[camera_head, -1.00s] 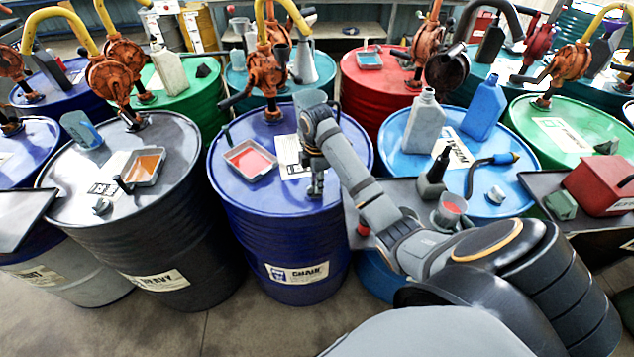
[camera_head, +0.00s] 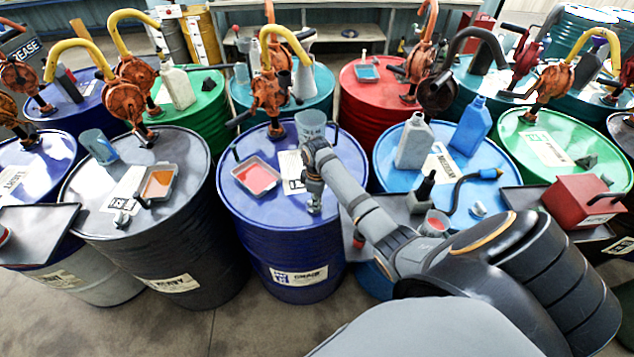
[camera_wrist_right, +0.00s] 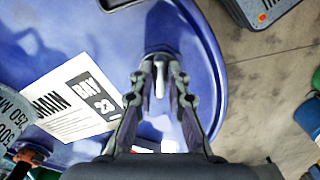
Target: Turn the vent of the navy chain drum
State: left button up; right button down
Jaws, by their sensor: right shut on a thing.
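The navy chain drum (camera_head: 285,240) stands in the middle of the head view, with a white CHAIN label on its front. Its blue top also shows in the right wrist view (camera_wrist_right: 208,95). The vent (camera_wrist_right: 159,84) is a small pale metal fitting near the drum's rim, between my fingers in the wrist view. My right gripper (camera_head: 314,205) points down at the near right part of the drum top. In the wrist view the right gripper (camera_wrist_right: 161,72) is shut on the vent, whose lower part is partly hidden. My left gripper is not in view.
A tray of red fluid (camera_head: 257,176), a paper sheet (camera_head: 292,172), a clear measuring jug (camera_head: 310,126) and an orange hand pump (camera_head: 268,92) are on the drum top. The dark heavy drum (camera_head: 150,245) stands left, a light blue drum (camera_head: 400,135) right.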

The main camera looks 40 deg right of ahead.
jog(key=m+p, duration=0.2)
jog(key=shift+s+a+r+m+p, duration=0.15)
jog(key=shift+r+m+p, duration=0.1)
jog(key=shift+m+p, duration=0.15)
jog(key=m+p, duration=0.1)
jog(key=m, duration=0.1)
jog(key=shift+f+m+p, duration=0.15)
jog(key=shift+m+p, duration=0.15)
jog(key=shift+p, duration=0.1)
jog(key=shift+a+f+m, duration=0.15)
jog(key=shift+m, duration=1.05)
jog(key=shift+a+m, duration=0.1)
jog(key=shift+m, duration=1.4)
jog(key=c, duration=1.3)
grip_release()
